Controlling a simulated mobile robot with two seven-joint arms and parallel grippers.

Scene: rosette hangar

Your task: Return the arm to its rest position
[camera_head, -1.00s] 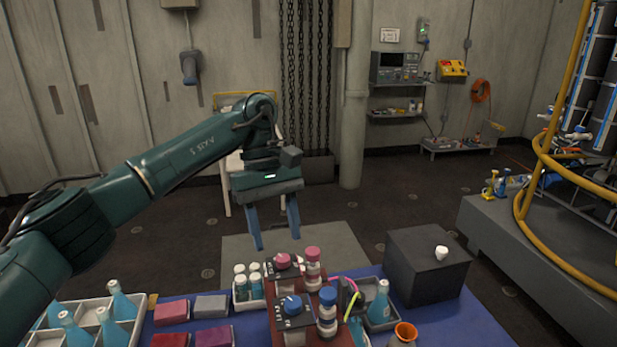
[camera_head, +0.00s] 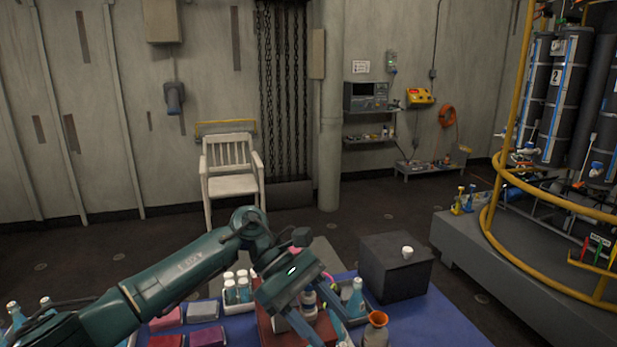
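My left arm (camera_head: 170,282) is dark green and reaches in from the lower left. Its gripper (camera_head: 322,328) points down over the middle of the blue table (camera_head: 440,322), in front of the bottles and red stand there. Its two fingers are apart, and no object shows clearly between them. The lower fingertips are near the picture's bottom edge, so I cannot tell whether they touch anything. My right arm and gripper are not in view.
White-capped bottles (camera_head: 237,290) stand left of the gripper. A blue bottle (camera_head: 355,301), an orange-rimmed vessel (camera_head: 375,328) and a black box (camera_head: 396,268) with a white cap (camera_head: 407,252) stand right. A white chair (camera_head: 231,175) is behind.

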